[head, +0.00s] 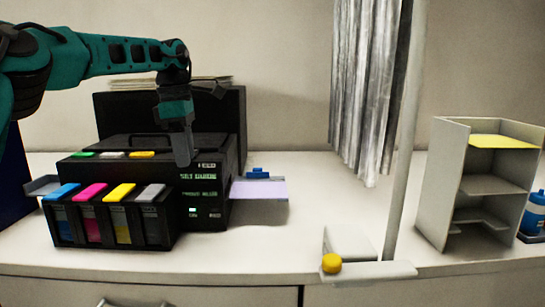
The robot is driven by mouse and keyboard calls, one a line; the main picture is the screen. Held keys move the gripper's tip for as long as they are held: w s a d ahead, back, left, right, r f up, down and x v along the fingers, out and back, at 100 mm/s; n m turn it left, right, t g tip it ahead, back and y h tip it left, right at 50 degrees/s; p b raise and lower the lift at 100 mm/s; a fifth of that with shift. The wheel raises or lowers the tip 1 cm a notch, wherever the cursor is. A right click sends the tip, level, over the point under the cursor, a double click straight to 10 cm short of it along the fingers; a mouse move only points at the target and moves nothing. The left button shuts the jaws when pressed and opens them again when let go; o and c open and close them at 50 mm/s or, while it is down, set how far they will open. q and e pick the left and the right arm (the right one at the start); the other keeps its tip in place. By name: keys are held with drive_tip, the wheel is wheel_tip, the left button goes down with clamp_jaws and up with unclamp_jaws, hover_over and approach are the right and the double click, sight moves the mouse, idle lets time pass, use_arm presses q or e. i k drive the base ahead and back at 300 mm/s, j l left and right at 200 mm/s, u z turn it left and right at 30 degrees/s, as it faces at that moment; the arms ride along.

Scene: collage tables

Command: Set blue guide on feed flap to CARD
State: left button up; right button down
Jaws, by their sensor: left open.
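The black printer (205,205) stands on the left of the counter. Its feed flap (274,188) sticks out on the right side with a pale lilac sheet (258,188) on it. The small blue guide (258,173) sits at the flap's back edge; its setting marks are too small to read. My left gripper (184,160) points down in front of the printer's upper front, left of the guide and apart from it. It is open and holds nothing visible. My right gripper is not in view.
Ink tanks with coloured caps (105,215) stand at the printer's front left. A grey curtain (368,80) and a pole (405,140) rise right of centre, by a stand with a yellow knob (331,263). A shelf unit (445,190) stands right. Counter between flap and pole is clear.

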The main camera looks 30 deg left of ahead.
sight(257, 173)
drive_tip(key=i, duration=0.85)
